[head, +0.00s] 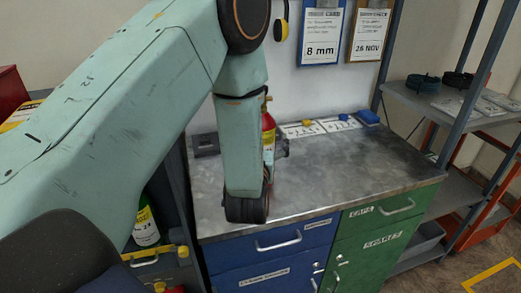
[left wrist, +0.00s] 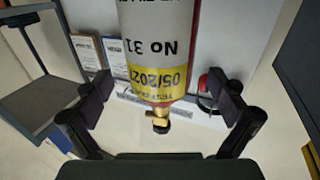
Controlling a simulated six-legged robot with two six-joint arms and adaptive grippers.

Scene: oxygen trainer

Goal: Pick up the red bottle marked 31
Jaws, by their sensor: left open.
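The red bottle marked 31 fills the upper middle of the left wrist view (left wrist: 160,48), upside down there, with a white label, a yellow test band and a brass valve. In the head view the red bottle (head: 268,128) stands over the steel bench, mostly hidden behind my left arm. My left gripper (left wrist: 159,86) is open, with one finger on each side of the bottle's valve end. Gaps show between the fingers and the bottle. In the head view the arm hides most of this gripper. My right gripper is in neither view.
The steel bench (head: 335,165) has free room at its right. White lettered cards (head: 320,128) and a blue block (head: 368,117) lie at its back. Another bottle (head: 146,226) stands low at left. Grey shelving (head: 455,105) stands at right.

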